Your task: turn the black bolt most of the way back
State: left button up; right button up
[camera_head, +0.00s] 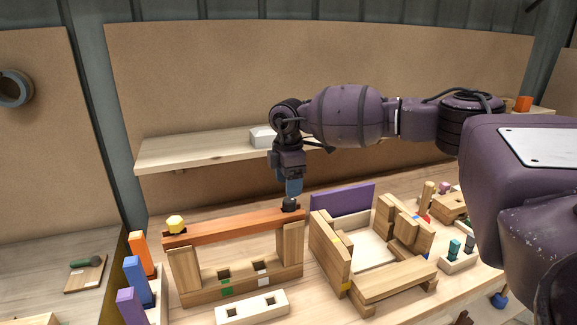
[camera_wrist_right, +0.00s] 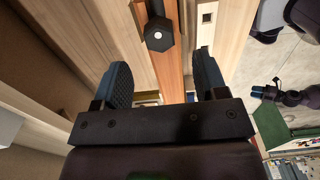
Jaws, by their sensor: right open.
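The black bolt (camera_head: 289,205) stands at the right end of a reddish wooden beam (camera_head: 235,227). Its hexagonal head (camera_wrist_right: 158,36) shows at the top of the wrist view. My right gripper (camera_head: 293,190) points down just above the bolt in the head view. In the wrist view the blue-grey fingers of the right gripper (camera_wrist_right: 163,76) are wide apart with nothing between them, and the bolt head lies beyond their tips. A dark arm end with blue tips, which looks like my left gripper (camera_wrist_right: 262,91), is small at the right of the wrist view.
A yellow hex bolt (camera_head: 175,223) sits at the beam's left end. Wooden posts (camera_head: 186,268) hold the beam up. A wooden box frame (camera_head: 331,250) with a purple panel (camera_head: 342,200) stands close on the right. A shelf (camera_head: 200,152) runs behind.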

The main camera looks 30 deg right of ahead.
aim_at(289, 200)
jog(key=shift+f+p, duration=0.3)
jog(key=shift+f, duration=2.4)
jog(key=c, duration=1.1)
jog(key=n, duration=0.5)
jog(key=shift+r, duration=0.1)
jog(key=shift+s+r+n, duration=0.1)
jog(key=shift+n, duration=1.5)
jog(key=n, duration=0.2)
jog(key=shift+n, duration=0.4)
jog(key=n, duration=0.5)
jog(key=shift+d+r+b, duration=0.1)
jog(key=shift+r+b, duration=0.1)
jog(key=shift+b, duration=0.1)
